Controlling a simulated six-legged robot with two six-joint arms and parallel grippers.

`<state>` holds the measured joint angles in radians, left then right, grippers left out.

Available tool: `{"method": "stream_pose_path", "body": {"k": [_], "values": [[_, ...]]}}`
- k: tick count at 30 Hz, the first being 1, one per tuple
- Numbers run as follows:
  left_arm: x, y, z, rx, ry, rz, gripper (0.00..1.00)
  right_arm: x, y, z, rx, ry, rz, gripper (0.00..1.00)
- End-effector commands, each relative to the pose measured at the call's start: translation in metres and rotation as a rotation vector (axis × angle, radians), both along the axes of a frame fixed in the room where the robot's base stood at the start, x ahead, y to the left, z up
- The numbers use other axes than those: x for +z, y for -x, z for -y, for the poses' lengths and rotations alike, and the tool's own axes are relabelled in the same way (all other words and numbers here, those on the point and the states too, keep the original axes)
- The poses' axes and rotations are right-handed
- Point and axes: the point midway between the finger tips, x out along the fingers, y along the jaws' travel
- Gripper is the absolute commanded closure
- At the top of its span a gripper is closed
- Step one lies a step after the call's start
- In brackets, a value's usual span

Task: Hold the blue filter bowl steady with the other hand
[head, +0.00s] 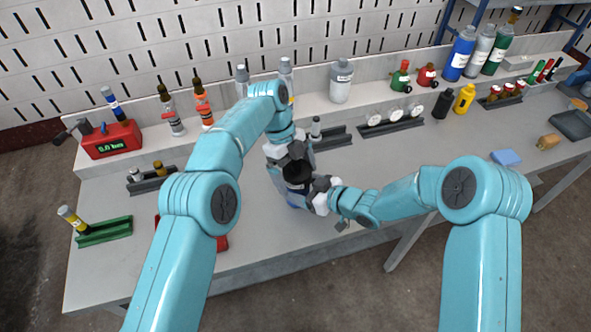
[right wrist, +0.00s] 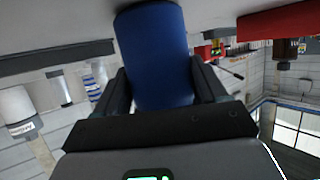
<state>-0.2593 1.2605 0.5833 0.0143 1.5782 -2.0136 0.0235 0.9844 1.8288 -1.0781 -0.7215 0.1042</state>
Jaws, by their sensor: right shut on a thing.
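The blue filter bowl (head: 295,200) stands near the middle of the bench, mostly hidden by my grippers. A dark cap (head: 297,172) shows on top of it. In the right wrist view the bowl is a plain blue cylinder (right wrist: 155,45) between two dark fingers. My right gripper (head: 318,190) comes from the right and is shut on the bowl's side; its fingers flank the bowl in the right wrist view (right wrist: 160,85). My left gripper (head: 290,162) is right above the dark cap, pointing down. Its fingertips are hard to make out, and I cannot tell whether they touch the cap.
A red gauge box (head: 112,140) and green tray (head: 104,231) are at the left. A red object (head: 222,243) is partly behind my left arm. A dark rack (head: 332,140) stands behind the bowl. Bottles line the back shelf. Bench right of the bowl is fairly clear.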

Motion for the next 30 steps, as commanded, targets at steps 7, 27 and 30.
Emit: {"method": "stream_pose_path", "body": {"k": [7,27,30], "values": [[0.003,-0.001,0.000,0.003,0.002,0.007,0.02,0.000,0.001,-0.001,0.004,0.000,-0.001,0.65],[0.031,-0.001,-0.001,0.171,0.001,0.010,0.02,-0.001,0.002,-0.002,0.007,0.002,-0.002,0.65],[0.031,-0.001,-0.001,0.310,0.002,0.010,0.02,-0.001,0.002,-0.002,0.007,0.003,-0.003,0.65]]}}
